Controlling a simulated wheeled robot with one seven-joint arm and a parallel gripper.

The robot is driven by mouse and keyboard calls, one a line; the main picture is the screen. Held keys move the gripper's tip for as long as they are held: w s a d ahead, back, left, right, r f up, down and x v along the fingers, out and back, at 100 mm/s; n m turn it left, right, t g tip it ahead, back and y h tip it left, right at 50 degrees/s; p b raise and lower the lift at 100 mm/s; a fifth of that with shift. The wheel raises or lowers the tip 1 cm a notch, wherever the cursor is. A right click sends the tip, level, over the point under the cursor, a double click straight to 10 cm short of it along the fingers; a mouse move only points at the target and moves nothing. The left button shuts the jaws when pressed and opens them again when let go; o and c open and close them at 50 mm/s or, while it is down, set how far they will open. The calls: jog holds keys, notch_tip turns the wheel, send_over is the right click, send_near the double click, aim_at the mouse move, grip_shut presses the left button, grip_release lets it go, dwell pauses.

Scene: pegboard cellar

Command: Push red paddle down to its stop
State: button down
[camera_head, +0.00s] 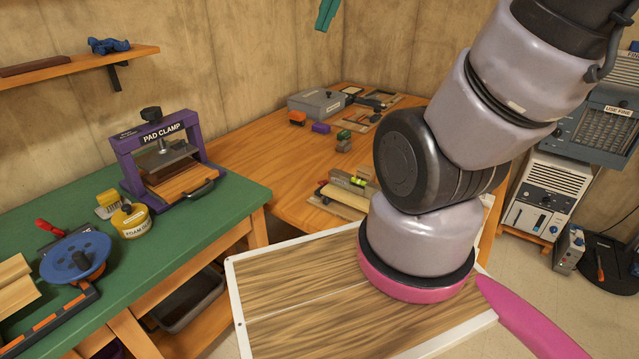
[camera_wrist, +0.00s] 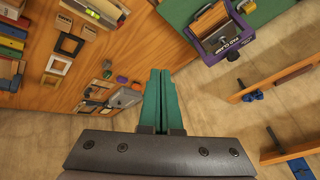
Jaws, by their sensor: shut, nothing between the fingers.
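My gripper shows in the wrist view as two teal fingers (camera_wrist: 160,75) pressed together and empty. What look like its teal tips (camera_head: 326,14) hang at the top of the head view, above the tables and touching nothing. I cannot pick out the red paddle for certain. A small red handle (camera_head: 48,227) shows by the blue wheel on the green bench at the left. Another small red piece (camera_head: 600,274) shows at the far right. No red paddle is clear in the wrist view.
The purple pad clamp (camera_head: 159,150) and a yellow tin (camera_head: 131,220) stand on the green bench (camera_head: 215,215). The orange wooden table (camera_head: 235,135) holds a grey box (camera_head: 316,103) and small blocks. Grey cabinets (camera_head: 547,190) stand right. A wall shelf (camera_head: 85,62) is upper left.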

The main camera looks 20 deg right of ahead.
jog(key=w+d+f+n+g, duration=0.25)
jog(key=w+f, duration=0.35)
jog(key=w, duration=0.6)
jog(key=n+g+h, duration=0.2)
jog(key=n+g, duration=0.2)
jog(key=g, duration=0.1)
send_over(322, 182)
jog(key=w, duration=0.1)
notch_tip(322, 182, down, 39)
jog(key=shift+a+f, duration=0.15)
jog(key=shift+s+f, duration=0.15)
jog(key=shift+f, duration=1.6)
jog(key=shift+s+f, duration=0.15)
jog(key=shift+f, duration=1.55)
